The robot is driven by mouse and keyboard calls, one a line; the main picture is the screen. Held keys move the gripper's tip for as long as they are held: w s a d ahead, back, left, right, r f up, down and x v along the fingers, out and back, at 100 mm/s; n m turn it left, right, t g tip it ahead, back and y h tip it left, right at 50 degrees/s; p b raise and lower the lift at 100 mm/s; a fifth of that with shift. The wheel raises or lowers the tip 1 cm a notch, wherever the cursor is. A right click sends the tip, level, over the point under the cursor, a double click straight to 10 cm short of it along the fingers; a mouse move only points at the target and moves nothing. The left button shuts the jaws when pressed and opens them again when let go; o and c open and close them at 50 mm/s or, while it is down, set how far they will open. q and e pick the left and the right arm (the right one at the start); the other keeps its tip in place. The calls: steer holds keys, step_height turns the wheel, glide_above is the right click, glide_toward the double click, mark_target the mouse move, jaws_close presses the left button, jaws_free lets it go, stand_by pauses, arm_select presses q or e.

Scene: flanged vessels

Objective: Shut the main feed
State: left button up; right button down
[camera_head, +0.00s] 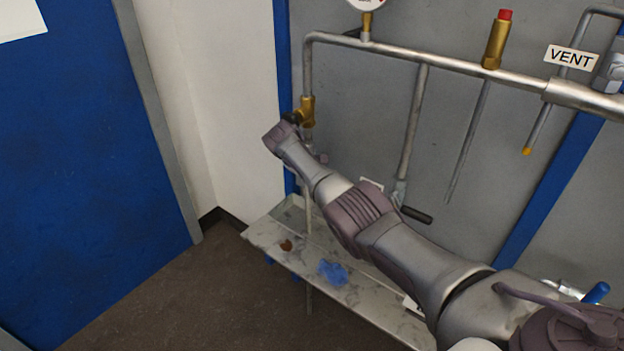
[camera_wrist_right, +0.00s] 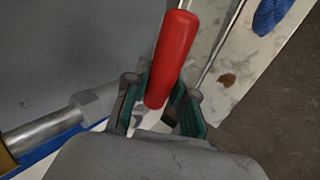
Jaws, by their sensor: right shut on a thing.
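A red handle (camera_wrist_right: 175,50) shows in the right wrist view. It lies between the teal-lined fingers of my right gripper (camera_wrist_right: 160,88), which is shut on it. In the head view my right arm reaches from the lower right to the pipework at the left end of the panel. There the arm hides the gripper's fingers and the red handle. No readable main feed label shows; a white tag (camera_head: 371,184) is mostly covered by my arm. My left gripper is in neither view.
A steel pipe (camera_head: 430,60) with a brass fitting (camera_head: 307,112) runs along the grey panel. A lever with a black grip (camera_head: 416,214) and a blue handle (camera_head: 597,292) are nearby. A stained shelf (camera_head: 300,262) holds a blue cloth (camera_head: 333,272). A VENT label (camera_head: 571,57) is at upper right.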

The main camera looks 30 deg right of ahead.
steer(key=shift+r, duration=0.1)
stand_by(0.4)
steer(key=c, duration=0.9)
jaws_free()
steer(key=v, duration=1.2)
steer(key=shift+w, duration=0.15)
